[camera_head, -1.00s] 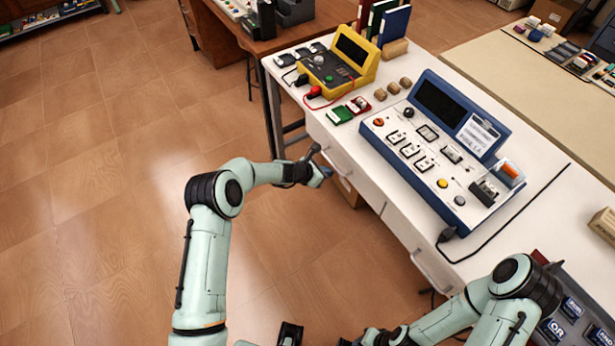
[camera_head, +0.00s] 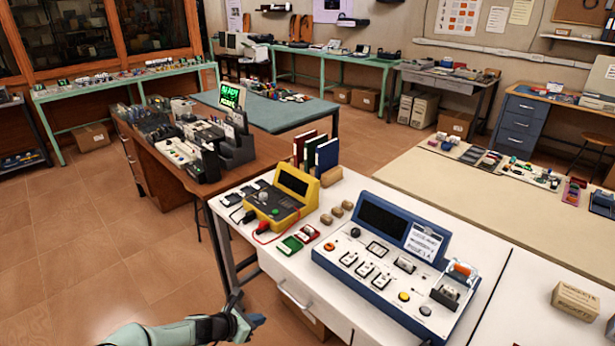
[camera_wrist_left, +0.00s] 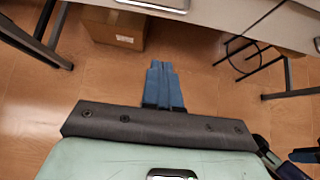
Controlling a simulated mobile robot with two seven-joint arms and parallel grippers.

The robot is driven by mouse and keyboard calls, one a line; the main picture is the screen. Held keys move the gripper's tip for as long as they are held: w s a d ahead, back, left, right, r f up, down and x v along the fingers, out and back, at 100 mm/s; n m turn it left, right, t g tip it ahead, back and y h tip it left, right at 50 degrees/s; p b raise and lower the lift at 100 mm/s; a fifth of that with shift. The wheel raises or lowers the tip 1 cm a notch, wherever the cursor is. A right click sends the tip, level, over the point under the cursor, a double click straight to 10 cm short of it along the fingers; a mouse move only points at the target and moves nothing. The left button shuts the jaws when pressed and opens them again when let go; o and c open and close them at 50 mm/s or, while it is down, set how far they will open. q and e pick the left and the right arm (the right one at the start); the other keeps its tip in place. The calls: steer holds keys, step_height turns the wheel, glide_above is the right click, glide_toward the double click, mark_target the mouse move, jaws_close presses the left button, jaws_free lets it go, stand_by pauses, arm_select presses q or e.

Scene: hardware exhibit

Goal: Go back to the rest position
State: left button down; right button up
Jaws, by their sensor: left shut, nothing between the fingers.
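My left gripper (camera_head: 250,316) is at the bottom of the head view, in front of the white table's near side and apart from it. In the left wrist view its blue fingers (camera_wrist_left: 163,85) are together and empty, above the brown floor. Only the end of my left arm shows in the head view.
The white table (camera_head: 322,325) carries a blue-and-white console (camera_head: 385,262), a yellow meter (camera_head: 280,202) and upright binders (camera_head: 318,155). A cardboard box (camera_wrist_left: 113,28) is under the table. The floor (camera_head: 110,270) to the left is clear.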

arm_select(q)
steer(key=s+d+f+m+g+y+p, duration=0.2)
steer(key=s+f+m+g, duration=0.6)
steer(key=s+f, duration=0.9)
steer(key=s+d+m, duration=0.2)
steer(key=s+m, duration=0.6)
steer(key=s, duration=0.3)
steer(key=s+d+m, duration=0.1)
steer(key=s+m, duration=0.6)
steer(key=s, duration=0.4)
steer(key=shift+s+d+m+g+y+p, duration=0.3)
steer(key=shift+d+m+y+p, duration=0.1)
steer(key=shift+p, duration=0.05)
arm_select(e)
steer(key=r, duration=0.1)
steer(key=w+r, duration=0.1)
steer(key=r, duration=0.1)
steer(key=shift+w+r, duration=0.2)
steer(key=shift+w, duration=0.05)
